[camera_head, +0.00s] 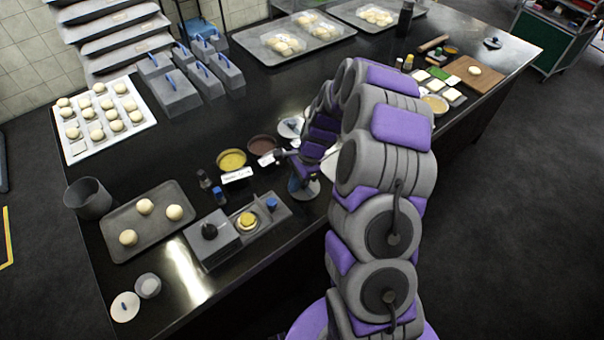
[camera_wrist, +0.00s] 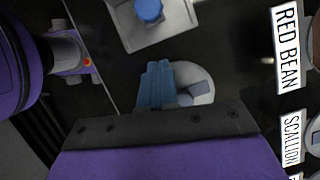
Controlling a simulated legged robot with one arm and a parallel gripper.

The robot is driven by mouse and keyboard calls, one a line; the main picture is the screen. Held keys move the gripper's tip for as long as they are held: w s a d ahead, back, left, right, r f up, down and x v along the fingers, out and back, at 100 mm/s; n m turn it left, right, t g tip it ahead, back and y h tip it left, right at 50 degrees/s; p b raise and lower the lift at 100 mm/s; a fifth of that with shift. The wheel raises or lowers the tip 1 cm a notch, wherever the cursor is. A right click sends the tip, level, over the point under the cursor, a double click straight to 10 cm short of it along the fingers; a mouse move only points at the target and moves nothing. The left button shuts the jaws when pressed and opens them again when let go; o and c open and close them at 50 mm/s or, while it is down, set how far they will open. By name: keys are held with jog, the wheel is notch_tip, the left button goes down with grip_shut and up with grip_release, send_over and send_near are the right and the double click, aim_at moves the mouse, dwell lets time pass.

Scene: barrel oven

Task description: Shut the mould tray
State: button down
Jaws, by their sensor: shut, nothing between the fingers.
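The mould tray (camera_head: 258,221) is a grey slide sticking out to the right of a grey press box (camera_head: 212,243) with a black knob. A round mould with yellow contents (camera_head: 247,221) sits in the tray, and a blue knob (camera_head: 271,204) stands at its outer end. In the wrist view the tray's end (camera_wrist: 125,32) and the blue knob (camera_wrist: 149,10) show at the top. My gripper (camera_wrist: 157,85) is shut and empty, apart from the tray. In the head view it is partly hidden by my arm, to the right of the blue knob.
A pale round dish (camera_wrist: 197,80) lies beneath my fingers. Yellow (camera_head: 231,160) and brown (camera_head: 262,144) bowls with label cards stand behind the tray. Small bottles (camera_head: 220,196) stand close to the press. A dough tray (camera_head: 148,205) is at left. The counter's front edge is near.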

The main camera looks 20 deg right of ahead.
aim_at(250, 216)
jog(key=a, duration=0.1)
jog(key=a+f, duration=0.1)
jog(key=a+b, duration=0.1)
jog(key=shift+s+a+f, duration=0.1)
jog(key=shift+s+f, duration=0.05)
jog(key=shift+s, duration=0.1)
jog(key=shift+a, duration=0.25)
jog(key=shift+a, duration=0.15)
jog(key=shift+a, duration=0.15)
jog(key=s+a+p, duration=0.1)
jog(key=a+p, duration=0.1)
jog(key=a, duration=0.1)
jog(key=s+a+p, duration=0.1)
jog(key=a+p, duration=0.1)
jog(key=a, duration=0.1)
jog(key=s+a+p, duration=0.1)
jog(key=a, duration=0.2)
jog(key=shift+s+a+r+p, duration=0.2)
jog(key=shift+a+p, duration=0.15)
jog(key=shift+p, duration=0.05)
jog(key=shift+s+a+f, duration=0.1)
jog(key=shift+a, duration=0.3)
jog(key=shift+d, duration=0.15)
